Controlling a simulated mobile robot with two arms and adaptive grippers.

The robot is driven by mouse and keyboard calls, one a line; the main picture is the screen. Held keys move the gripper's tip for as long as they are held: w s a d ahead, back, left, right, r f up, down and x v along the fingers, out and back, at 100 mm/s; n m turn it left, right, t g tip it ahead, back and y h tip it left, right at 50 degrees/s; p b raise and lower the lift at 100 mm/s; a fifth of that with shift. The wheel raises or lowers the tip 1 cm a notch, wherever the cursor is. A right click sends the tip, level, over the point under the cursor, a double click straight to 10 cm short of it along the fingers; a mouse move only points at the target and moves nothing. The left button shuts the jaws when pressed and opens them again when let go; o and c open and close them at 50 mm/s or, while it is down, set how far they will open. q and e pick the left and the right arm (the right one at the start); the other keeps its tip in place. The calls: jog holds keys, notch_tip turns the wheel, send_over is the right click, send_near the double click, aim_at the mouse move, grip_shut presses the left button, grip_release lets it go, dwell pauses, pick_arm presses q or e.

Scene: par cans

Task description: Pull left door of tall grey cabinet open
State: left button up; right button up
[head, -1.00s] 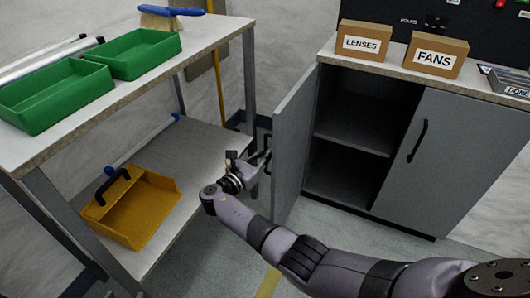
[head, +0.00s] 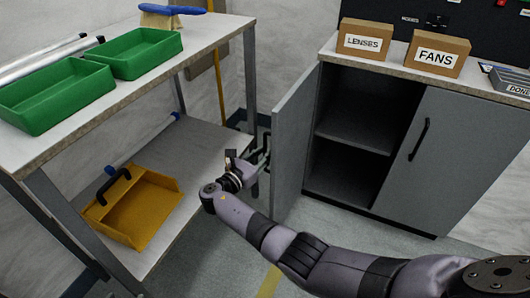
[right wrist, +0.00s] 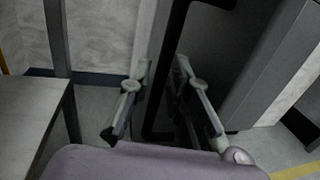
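The grey cabinet (head: 457,155) stands at the right. Its left door (head: 294,150) is swung wide open towards me, and the dark interior with one shelf (head: 355,134) shows. Its right door is closed. My right gripper (head: 264,158) is at the outer face of the left door, beside its black handle (head: 267,143). In the right wrist view, the fingers of my right gripper (right wrist: 163,105) are apart, with the dark handle bar (right wrist: 164,85) running between them. I cannot tell whether either finger touches it. My left gripper is not in view.
A workbench (head: 215,38) with green bins (head: 140,53) and a brush stands at the left. Its lower shelf, holding a yellow dustpan (head: 145,210), is close to my right gripper. Boxes labelled LENSES (head: 364,41) and FANS (head: 436,52) stand on the cabinet.

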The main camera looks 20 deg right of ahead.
jog(key=v, duration=0.7)
jog(key=shift+a, duration=0.25)
jog(key=shift+s, duration=0.2)
